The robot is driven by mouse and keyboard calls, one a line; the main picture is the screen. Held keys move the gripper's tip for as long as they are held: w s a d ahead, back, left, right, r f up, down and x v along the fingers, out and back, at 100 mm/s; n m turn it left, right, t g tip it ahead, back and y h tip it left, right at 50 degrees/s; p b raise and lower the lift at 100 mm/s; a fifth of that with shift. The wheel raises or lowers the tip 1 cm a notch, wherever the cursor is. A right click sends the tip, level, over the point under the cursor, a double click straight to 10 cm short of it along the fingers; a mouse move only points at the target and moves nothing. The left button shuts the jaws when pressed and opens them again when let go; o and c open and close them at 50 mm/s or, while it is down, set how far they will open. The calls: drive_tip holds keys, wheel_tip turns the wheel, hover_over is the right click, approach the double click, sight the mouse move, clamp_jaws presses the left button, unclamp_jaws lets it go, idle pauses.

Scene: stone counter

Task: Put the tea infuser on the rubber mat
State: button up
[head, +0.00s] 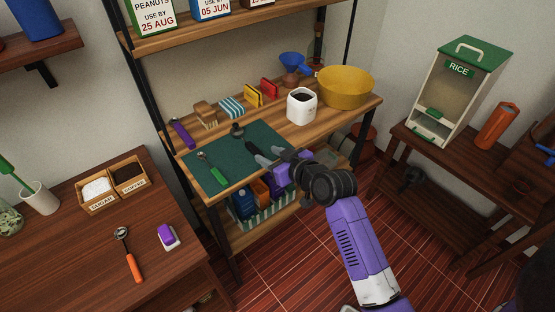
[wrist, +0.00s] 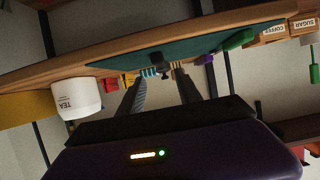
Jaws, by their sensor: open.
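The dark green rubber mat (head: 225,150) lies on the middle wooden shelf and also shows in the wrist view (wrist: 200,48). A small dark knobbed object (head: 237,130) sits at its back edge; in the wrist view it shows between my fingers, beyond their tips (wrist: 157,58). A green-handled metal tool (head: 215,172) lies on the mat's left part. An orange-handled tool with a round metal head (head: 128,252) lies on the left table. I cannot tell which of these is the tea infuser. My gripper (head: 252,154) is open and empty at the mat's right side.
A white tea canister (head: 302,106) and a yellow bowl (head: 344,88) stand right of the mat. Sponges, small packets and a blue funnel (head: 292,63) line the back. Sugar and coffee boxes (head: 112,186) stand on the left table, whose front is mostly clear.

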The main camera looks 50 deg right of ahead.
drive_tip(key=s+a+f, duration=0.2)
drive_tip(key=s+a, duration=1.2)
drive_tip(key=s, duration=0.2)
drive_tip(key=s+a+r+n+t+y, duration=0.1)
drive_tip(key=s+a+r, duration=0.3)
drive_tip(key=s, duration=0.3)
drive_tip(key=s+a+r+n+t+y, duration=0.1)
drive_tip(key=s+a+r+n+y, duration=0.1)
drive_tip(key=s+a+r, duration=0.2)
drive_tip(key=s+a, duration=0.2)
drive_tip(key=s, duration=0.1)
drive_tip(key=shift+s+a+y, duration=0.3)
drive_tip(key=shift+r, duration=0.1)
idle(0.4)
